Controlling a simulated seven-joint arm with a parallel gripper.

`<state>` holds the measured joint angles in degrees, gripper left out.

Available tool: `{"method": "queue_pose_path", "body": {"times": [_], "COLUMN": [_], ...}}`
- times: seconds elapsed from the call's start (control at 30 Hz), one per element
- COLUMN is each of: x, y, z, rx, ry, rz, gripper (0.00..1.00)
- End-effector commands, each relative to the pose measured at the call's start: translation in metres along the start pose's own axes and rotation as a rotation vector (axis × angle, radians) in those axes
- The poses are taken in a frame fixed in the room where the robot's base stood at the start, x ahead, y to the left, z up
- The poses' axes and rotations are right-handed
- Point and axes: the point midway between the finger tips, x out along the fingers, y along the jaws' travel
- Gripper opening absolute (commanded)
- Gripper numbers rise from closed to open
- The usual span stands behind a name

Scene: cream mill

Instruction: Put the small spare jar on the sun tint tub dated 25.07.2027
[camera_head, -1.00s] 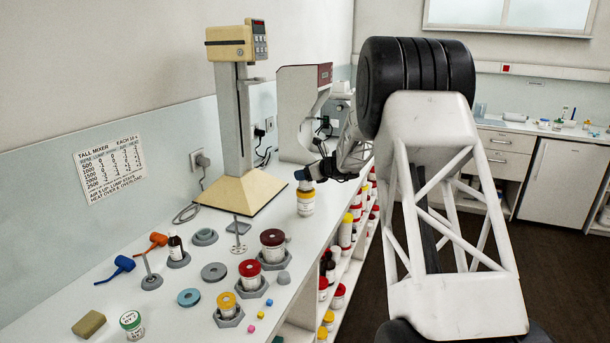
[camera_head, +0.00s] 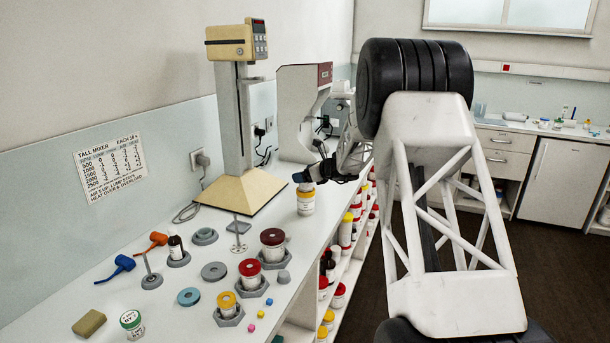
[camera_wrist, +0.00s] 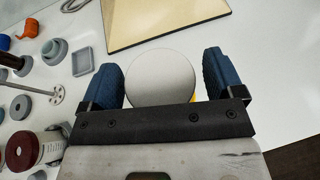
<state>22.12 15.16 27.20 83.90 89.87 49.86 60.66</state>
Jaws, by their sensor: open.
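My gripper (camera_head: 302,177) is open at the far end of the bench, above a white tub with yellow on it (camera_head: 306,204). In the wrist view a round pale grey top (camera_wrist: 161,77) lies between the two blue fingers of my gripper (camera_wrist: 163,80), with gaps beside it. It may be the small spare jar; I cannot tell for sure. A yellow edge (camera_wrist: 193,97) shows beneath it at the lower right, so it seems to be on or over the yellow tub. No tub date is readable, and the fingers partly hide the tub's top in the head view.
The tall mixer's tan base (camera_head: 244,190) stands left of my gripper. Dark red (camera_head: 272,237), red (camera_head: 249,268) and orange (camera_head: 226,299) lidded tubs stand in grey holders nearer. A green-lidded jar (camera_head: 131,320) is at the front left. The bench edge is close on the right.

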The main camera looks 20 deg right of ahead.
Motion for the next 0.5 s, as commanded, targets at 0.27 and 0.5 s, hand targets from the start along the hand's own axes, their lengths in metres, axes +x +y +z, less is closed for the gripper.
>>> {"method": "queue_pose_path", "body": {"times": [0.27, 0.5], "x": [-0.009, -0.039], "y": [0.0, -0.001], "z": [0.003, 0.003], "rx": [0.0, 0.0], "ry": [0.0, -0.001], "rz": [-0.001, -0.002], "gripper": [0.87, 0.87]}}
